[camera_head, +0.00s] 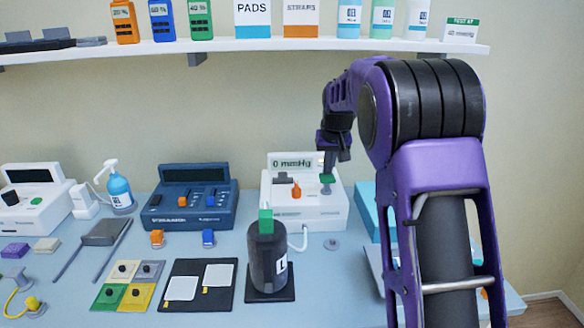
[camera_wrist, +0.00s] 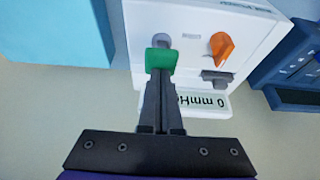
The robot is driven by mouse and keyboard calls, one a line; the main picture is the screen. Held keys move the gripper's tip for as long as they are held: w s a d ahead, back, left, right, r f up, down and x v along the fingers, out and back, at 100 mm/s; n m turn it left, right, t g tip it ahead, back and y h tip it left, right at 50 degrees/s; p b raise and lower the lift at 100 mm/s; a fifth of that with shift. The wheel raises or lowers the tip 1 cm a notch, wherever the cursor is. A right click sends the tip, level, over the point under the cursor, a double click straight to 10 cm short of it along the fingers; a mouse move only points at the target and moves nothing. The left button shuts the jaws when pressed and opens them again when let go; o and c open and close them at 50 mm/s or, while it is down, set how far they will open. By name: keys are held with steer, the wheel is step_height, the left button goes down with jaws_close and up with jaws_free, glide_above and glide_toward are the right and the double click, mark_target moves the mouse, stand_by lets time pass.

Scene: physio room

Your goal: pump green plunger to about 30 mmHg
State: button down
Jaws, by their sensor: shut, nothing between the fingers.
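The white pressure unit (camera_head: 300,210) stands at the back of the table, and its display (camera_head: 292,163) reads 0 mmHg. The display also shows upside down in the wrist view (camera_wrist: 207,102). The green plunger (camera_head: 327,178) is on the right of the unit's top; in the wrist view its green cap (camera_wrist: 162,60) sits on a grey stem. My gripper (camera_wrist: 160,76) is shut and empty, pointing at the plunger. In the head view my gripper (camera_head: 328,170) is right above the cap. I cannot tell whether the fingertips touch it.
An orange knob (camera_wrist: 221,46) sits beside the plunger on the unit. A blue console (camera_head: 190,198) is to the left. A shelf card (camera_head: 461,30) seems to read 40 mmHg.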

mark_target(328, 178)
steer(key=shift+f+b, duration=1)
steer(key=shift+f, duration=0.85)
steer(key=shift+r+p, duration=1.95)
steer(key=shift+r, duration=0.45)
steer(key=shift+f, duration=0.1)
